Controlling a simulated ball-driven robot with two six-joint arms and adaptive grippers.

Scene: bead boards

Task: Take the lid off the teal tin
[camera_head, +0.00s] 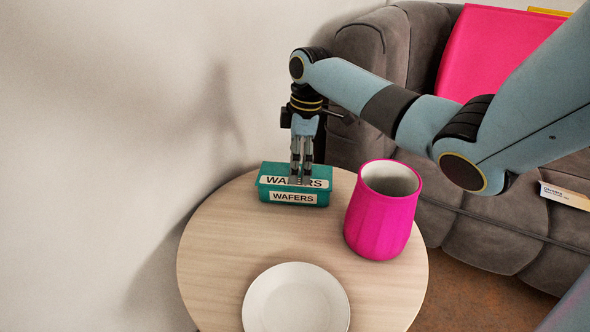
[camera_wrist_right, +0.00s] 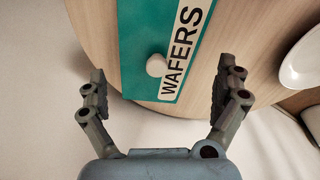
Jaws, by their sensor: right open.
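The teal tin (camera_head: 265,195) stands on a round wooden table, with a WAFERS label on its front. Its teal lid (camera_head: 268,171) is on it, with another WAFERS label on top. The right wrist view shows the lid (camera_wrist_right: 140,30) and a small pale knob (camera_wrist_right: 156,65) on it. My right gripper (camera_head: 300,181) points down over the lid and hides part of the top label. In the right wrist view its fingers (camera_wrist_right: 160,76) are spread apart on either side of the knob, with nothing held. The head view does not show the knob clearly. My left gripper is not in view.
A magenta vessel (camera_head: 382,220) stands right of the tin, close to my right arm. A white plate (camera_head: 297,300) lies at the table's front. The wooden table (camera_head: 212,245) is bare at left. A wall (camera_head: 100,150) rises behind; a grey sofa (camera_head: 480,230) stands at right.

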